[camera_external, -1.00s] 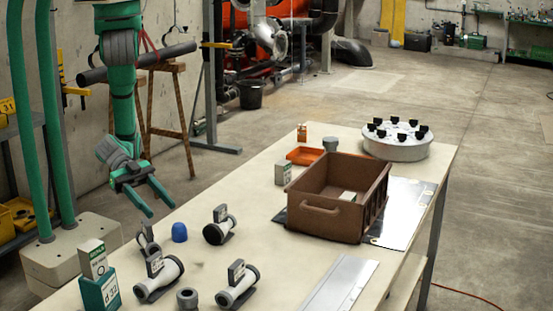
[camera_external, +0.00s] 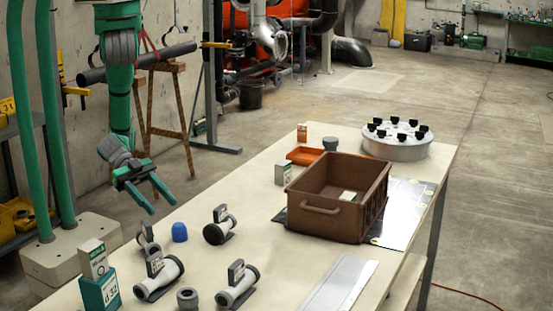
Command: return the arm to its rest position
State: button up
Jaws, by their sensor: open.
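My green arm (camera_external: 121,90) hangs down at the left, beyond the left edge of the table. My gripper (camera_external: 162,202) is open and empty. Its two fingers point down and to the right, at the table's far left edge, above and behind the blue cap (camera_external: 180,232). The fingers look clear of every object.
The table (camera_external: 262,240) carries several grey pipe fittings (camera_external: 238,285), a green box (camera_external: 100,290), a brown crate (camera_external: 328,195), an orange tray (camera_external: 305,156) and a round grey fixture with black knobs (camera_external: 397,145). A trestle with a dark pipe (camera_external: 140,64) stands behind my arm.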

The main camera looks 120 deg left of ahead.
jog(key=s+a+f, duration=0.4)
jog(key=s+a, duration=0.1)
jog(key=a, duration=0.6)
jog(key=s+a+r+n+t+y, duration=0.2)
jog(key=s+a+r+n+y, duration=0.1)
jog(key=s+a, duration=0.5)
jog(key=shift+a+r, duration=0.7)
jog(key=shift+a, duration=0.4)
jog(key=shift+s, duration=0.1)
